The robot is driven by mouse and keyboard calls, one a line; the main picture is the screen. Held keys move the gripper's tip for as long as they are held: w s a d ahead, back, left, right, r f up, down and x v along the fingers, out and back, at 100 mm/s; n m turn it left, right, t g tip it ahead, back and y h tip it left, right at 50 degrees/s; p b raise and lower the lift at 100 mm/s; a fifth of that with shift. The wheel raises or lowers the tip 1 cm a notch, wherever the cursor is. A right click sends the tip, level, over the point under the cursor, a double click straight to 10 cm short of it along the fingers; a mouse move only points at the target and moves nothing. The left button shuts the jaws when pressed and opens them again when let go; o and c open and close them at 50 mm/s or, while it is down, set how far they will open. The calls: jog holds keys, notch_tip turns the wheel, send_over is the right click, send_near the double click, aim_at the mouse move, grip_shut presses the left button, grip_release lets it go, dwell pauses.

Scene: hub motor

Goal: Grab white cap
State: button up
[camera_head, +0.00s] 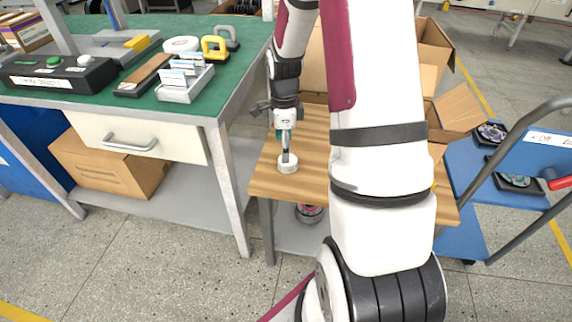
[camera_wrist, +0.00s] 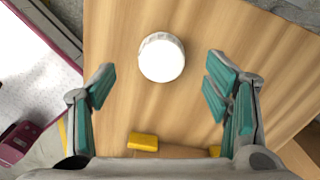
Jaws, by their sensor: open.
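The white cap (camera_wrist: 161,58) is a short round white piece on the wooden table. In the wrist view it lies near the top middle, between the lines of the two fingers but beyond their tips. My gripper (camera_wrist: 161,85) is open and empty, with teal pads on both fingers. In the head view the white cap (camera_head: 288,164) stands near the table's front left edge. My gripper (camera_head: 287,150) hangs above it there, pointing down. The head view does not clearly show the gap between fingers and cap.
The wooden table (camera_head: 315,150) has bare wood around the cap. Two yellow blocks (camera_wrist: 143,142) show low in the wrist view. A green-topped workbench (camera_head: 225,75) is to the left, a blue cart (camera_head: 475,175) to the right.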

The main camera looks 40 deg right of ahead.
jog(key=f, duration=0.2)
jog(key=f+b, duration=0.2)
jog(key=f, duration=0.1)
jog(key=shift+s+d+f, duration=0.2)
jog(key=shift+d+f, duration=0.1)
jog(key=shift+d, duration=0.1)
jog(key=c, duration=0.9)
